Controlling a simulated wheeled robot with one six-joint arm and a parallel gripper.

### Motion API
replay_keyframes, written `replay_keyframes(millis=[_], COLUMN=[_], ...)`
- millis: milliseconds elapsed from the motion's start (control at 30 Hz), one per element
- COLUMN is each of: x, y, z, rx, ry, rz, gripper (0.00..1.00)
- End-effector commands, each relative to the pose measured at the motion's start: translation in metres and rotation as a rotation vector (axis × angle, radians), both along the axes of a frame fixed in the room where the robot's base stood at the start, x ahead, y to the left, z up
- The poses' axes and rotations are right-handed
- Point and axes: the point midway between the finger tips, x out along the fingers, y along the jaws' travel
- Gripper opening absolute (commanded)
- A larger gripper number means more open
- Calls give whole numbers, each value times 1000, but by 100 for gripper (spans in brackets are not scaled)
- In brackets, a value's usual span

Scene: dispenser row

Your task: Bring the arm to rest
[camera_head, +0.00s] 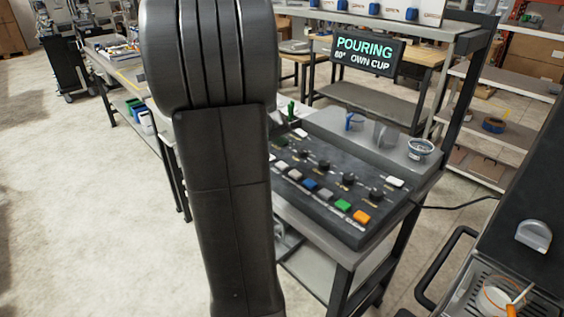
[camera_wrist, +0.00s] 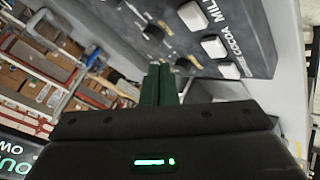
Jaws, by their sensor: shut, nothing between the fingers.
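My gripper (camera_wrist: 158,74) shows in the wrist view with its two green fingers together, shut and empty. Its fingertips point toward a dark control panel (camera_wrist: 265,20) with knobs and pale buttons; I cannot tell the gap between them. In the head view the same panel (camera_head: 318,215) lies on a grey bench, with coloured buttons and black knobs. My dark arm stands upright in front of it and hides its left part and most of my gripper.
A lit sign (camera_head: 367,55) reading "POURING" stands behind the bench. A dark machine (camera_head: 530,210) with a handle and drip grate stands at the right. Open floor (camera_head: 90,220) lies at the left.

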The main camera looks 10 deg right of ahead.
Motion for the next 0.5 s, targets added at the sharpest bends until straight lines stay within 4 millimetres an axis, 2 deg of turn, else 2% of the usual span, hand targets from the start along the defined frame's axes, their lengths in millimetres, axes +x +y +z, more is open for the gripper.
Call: replay_keyframes(millis=[267,433,500], x=[0,0,0], y=[0,0,-1], z=[-5,-23,-13], rx=[0,1,-2], ry=[1,1,1], rz=[-1,-2,-2], gripper=[0,0,0])
